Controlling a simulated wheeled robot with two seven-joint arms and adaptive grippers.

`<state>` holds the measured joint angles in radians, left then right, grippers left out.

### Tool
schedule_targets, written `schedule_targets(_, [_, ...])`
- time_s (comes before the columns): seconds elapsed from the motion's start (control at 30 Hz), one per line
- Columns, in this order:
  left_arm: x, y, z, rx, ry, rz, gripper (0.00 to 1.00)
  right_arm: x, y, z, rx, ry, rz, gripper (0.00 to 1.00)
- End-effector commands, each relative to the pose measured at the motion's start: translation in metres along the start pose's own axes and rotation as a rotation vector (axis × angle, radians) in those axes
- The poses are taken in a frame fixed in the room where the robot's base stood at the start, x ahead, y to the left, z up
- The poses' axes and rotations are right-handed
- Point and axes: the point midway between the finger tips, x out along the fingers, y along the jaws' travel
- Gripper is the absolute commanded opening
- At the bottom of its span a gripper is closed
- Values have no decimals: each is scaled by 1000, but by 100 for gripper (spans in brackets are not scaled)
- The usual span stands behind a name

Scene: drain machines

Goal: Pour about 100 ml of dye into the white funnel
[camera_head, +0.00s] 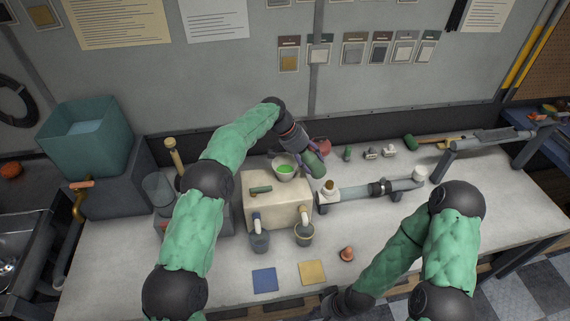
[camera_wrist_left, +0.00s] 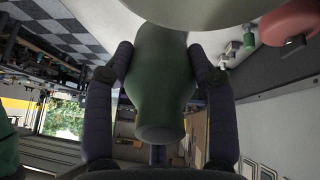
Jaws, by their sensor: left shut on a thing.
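My left gripper (camera_head: 308,157) is shut on a green bottle (camera_head: 313,164), just to the right of the funnel. The bottle lies tilted over rather than upright. In the left wrist view, the green bottle (camera_wrist_left: 160,80) sits between both fingers, and its far end reaches a large pale rounded surface at the top. I cannot see any stream of dye. My right gripper (camera_head: 335,305) is low in the head view, away from the machine; its fingers are unclear.
A clear tube assembly (camera_head: 365,191) lies to the right. Blue and yellow squares (camera_head: 264,280) lie in front. A teal tank (camera_head: 88,138) stands left.

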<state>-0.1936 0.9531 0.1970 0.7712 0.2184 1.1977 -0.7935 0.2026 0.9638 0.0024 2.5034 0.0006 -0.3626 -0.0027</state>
Motion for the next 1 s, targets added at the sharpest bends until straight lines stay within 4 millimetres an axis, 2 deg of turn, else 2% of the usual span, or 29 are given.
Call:
schedule_targets(0.53, [16,11,-14,3,-289,-232,16,0,0,0,0,0,0,40])
schedule_targets(1.0, [23,14,-18,1,-414,-332,16,0,0,0,0,0,0,40])
